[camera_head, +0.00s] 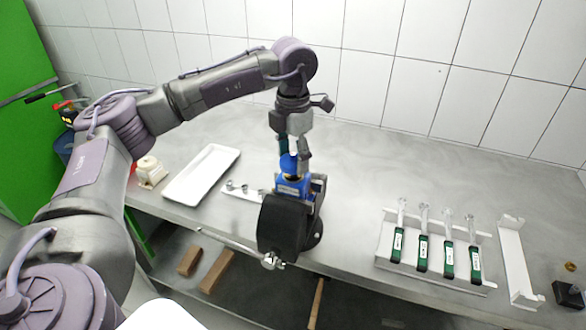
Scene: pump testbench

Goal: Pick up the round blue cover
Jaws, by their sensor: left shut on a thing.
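The round blue cover (288,163) is on top of the blue pump body (293,187), above the bench near its front edge. My left gripper (292,155) points down from above and is shut on the cover. Its fingers hide part of the cover. I cannot tell whether the cover still touches the pump body. My right gripper is not in view.
A dark holder (282,228) stands in front of the pump at the bench edge. A white tray (183,190) lies to the left. A rack (385,265) with several green-handled tools is on the right. The bench (370,165) behind is clear.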

